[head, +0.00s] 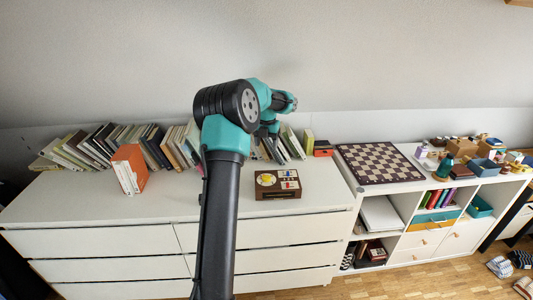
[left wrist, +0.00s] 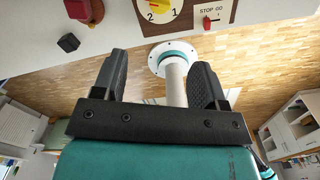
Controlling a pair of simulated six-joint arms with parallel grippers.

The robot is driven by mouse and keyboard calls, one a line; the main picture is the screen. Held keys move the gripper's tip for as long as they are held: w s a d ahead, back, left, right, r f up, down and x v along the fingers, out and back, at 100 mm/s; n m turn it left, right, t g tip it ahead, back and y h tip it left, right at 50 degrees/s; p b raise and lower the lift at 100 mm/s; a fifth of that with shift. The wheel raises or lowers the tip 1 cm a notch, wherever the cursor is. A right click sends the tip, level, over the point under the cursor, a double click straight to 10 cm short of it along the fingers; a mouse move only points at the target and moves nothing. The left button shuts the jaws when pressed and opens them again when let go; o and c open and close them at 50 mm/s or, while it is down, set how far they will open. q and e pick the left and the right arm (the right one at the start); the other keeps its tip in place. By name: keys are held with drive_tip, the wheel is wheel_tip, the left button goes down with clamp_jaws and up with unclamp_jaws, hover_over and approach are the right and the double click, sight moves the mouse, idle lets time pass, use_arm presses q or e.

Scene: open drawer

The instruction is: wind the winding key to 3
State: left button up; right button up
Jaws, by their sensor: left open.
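A brown box (head: 278,184) with a pale top face sits on the white dresser. The top bears a round yellow dial (head: 267,180) and small red and blue marks. In the left wrist view the yellow dial (left wrist: 158,8) is cut by the top edge, with a bit of red on it and the numbers 2 and 1 below. The key's full shape and pointing cannot be told. Beside it is a STOP GO plate with a red lever (left wrist: 208,22). My left gripper (left wrist: 160,72) is open and empty, apart from the box. Its fingertips are not clear in the head view.
A row of books (head: 110,145) stands along the wall behind, with an orange book (head: 129,170) in front. A chessboard (head: 380,163) lies on the shelf unit to the right. A red object (left wrist: 84,10) and a black block (left wrist: 68,42) show near the box. The dresser front is clear.

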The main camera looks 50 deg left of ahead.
use_arm(q)
drive_tip(key=shift+r, duration=0.6)
drive_tip(key=m, duration=3.1)
drive_tip(key=shift+f, duration=0.2)
